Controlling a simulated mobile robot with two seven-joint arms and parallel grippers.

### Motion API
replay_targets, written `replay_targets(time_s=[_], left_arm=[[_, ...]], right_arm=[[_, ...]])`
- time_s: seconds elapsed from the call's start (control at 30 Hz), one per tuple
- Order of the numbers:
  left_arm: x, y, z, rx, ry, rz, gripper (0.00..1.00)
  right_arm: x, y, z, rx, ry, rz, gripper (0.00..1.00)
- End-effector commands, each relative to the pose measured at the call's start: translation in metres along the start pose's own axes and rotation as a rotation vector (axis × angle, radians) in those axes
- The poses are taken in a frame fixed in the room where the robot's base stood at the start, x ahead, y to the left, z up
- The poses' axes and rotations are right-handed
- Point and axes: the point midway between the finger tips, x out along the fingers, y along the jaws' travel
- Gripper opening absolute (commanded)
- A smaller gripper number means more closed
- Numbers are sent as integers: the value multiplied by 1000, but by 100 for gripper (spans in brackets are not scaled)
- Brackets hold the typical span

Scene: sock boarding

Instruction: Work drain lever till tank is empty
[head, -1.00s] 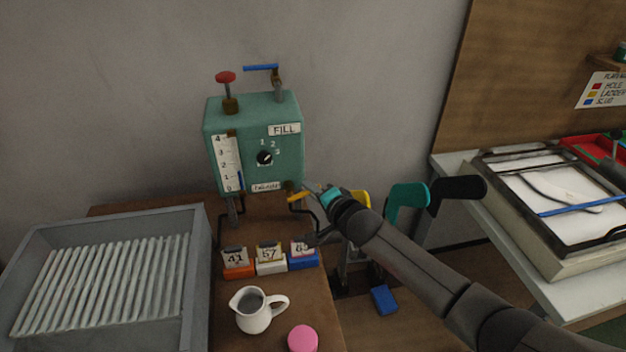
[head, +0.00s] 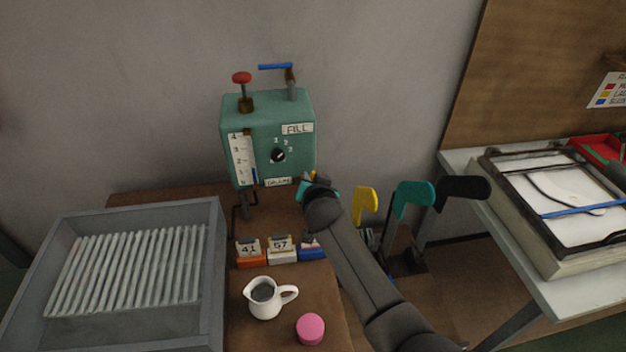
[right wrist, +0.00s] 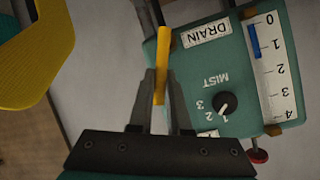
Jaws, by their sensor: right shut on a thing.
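The green tank (head: 268,115) stands on the wooden bench against the wall, with FILL and DRAIN labels. My right gripper (head: 309,188) is at its lower right corner, partly hidden by my own arm in the head view. In the right wrist view my right gripper (right wrist: 162,78) is shut on the yellow drain lever (right wrist: 163,45), which lies lengthwise between the fingers beside the DRAIN label. The level gauge (right wrist: 272,65) shows a short blue bar (right wrist: 253,41) between about 0 and 1. My left gripper is out of view.
Numbered blocks (head: 282,250), a white jug (head: 265,298) and a pink disc (head: 310,329) are on the bench below the tank. A grey ribbed tray (head: 214,262) is at left. Yellow (head: 364,204), teal (head: 413,198) and black (head: 462,191) boards stand close right of my arm.

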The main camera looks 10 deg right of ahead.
Motion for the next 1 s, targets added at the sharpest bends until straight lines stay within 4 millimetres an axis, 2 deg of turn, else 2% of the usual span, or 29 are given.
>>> replay_targets(time_s=[0.63, 0.67, 0.7, 0.9, 1.0], left_arm=[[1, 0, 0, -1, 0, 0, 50], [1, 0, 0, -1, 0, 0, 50], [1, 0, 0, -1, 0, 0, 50], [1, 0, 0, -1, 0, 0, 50], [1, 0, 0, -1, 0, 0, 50]], right_arm=[[0, -2, 0, -48, 10, 20, 0], [0, -2, 0, -48, 10, 20, 18], [0, -2, 0, -48, 10, 20, 23], [0, -2, 0, -47, 10, 19, 45], [0, -2, 0, -47, 11, 19, 46]])
